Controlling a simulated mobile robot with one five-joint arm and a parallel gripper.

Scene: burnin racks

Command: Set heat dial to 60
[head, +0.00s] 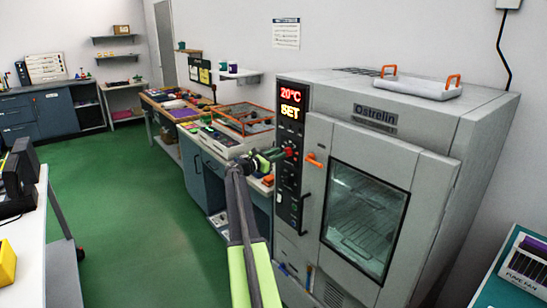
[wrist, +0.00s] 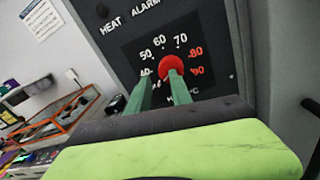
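The heat dial is a red round knob (wrist: 171,64) on the oven's dark control panel (wrist: 122,50). White numbers 40 to 70 and red 80 and 90 ring it. I cannot make out a pointer on the knob. My gripper (wrist: 159,78) has two green fingers, apart with a gap between them. The right fingertip overlaps the knob's lower edge; the left one is to its left, below the 50. I cannot tell whether they touch. In the head view my gripper (head: 273,156) is at the panel, beside the red knob (head: 288,152).
The grey Ostrelin oven (head: 440,140) has its glass door shut. Its display (head: 291,104) reads 20°C and SET. An orange latch (head: 314,160) and a dark handle (head: 305,210) are right of the dial. A cluttered bench (head: 225,142) stands left; green floor (head: 130,210) is clear.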

